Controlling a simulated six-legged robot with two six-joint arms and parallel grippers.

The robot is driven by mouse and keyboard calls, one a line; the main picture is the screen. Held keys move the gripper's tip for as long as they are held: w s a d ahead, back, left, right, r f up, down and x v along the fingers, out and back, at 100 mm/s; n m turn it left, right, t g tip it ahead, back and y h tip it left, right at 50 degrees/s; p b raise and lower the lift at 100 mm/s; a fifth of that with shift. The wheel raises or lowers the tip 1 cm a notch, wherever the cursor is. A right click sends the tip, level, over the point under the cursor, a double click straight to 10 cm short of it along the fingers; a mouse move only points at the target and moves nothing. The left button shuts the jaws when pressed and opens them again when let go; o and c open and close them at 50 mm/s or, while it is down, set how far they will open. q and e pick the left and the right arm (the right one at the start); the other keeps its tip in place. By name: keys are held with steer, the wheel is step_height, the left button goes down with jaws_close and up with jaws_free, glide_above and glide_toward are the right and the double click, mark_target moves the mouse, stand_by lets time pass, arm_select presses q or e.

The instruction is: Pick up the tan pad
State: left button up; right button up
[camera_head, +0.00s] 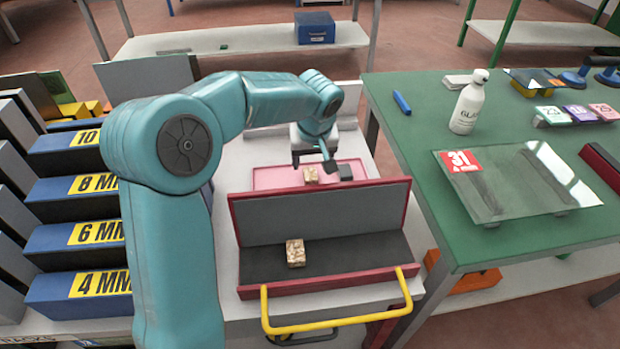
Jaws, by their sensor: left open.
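A small tan pad (311,175) lies in a pink tray (272,179) behind the red-framed box. A second tan, speckled pad (295,253) lies on the dark floor of the red-framed box (330,284). My left gripper (314,162) points down just above and behind the pad in the pink tray, open. I cannot tell whether it touches that pad. A small dark block (345,172) sits beside it on the right. My right gripper is out of view.
A yellow handle (338,322) sticks out in front of the box. Blue racks labelled by thickness (72,238) stand left. On the green table (420,125) at right are a white bottle (468,103) and a glass sheet (520,185) with a red 31 label.

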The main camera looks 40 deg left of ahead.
mark_target(310, 174)
arm_select(q)
steer(key=x, duration=0.5)
steer(key=b+x, duration=0.1)
steer(key=x, duration=0.1)
steer(key=shift+w+a+f, duration=0.15)
steer(key=shift+w+a, duration=0.15)
steer(key=c, duration=1.1)
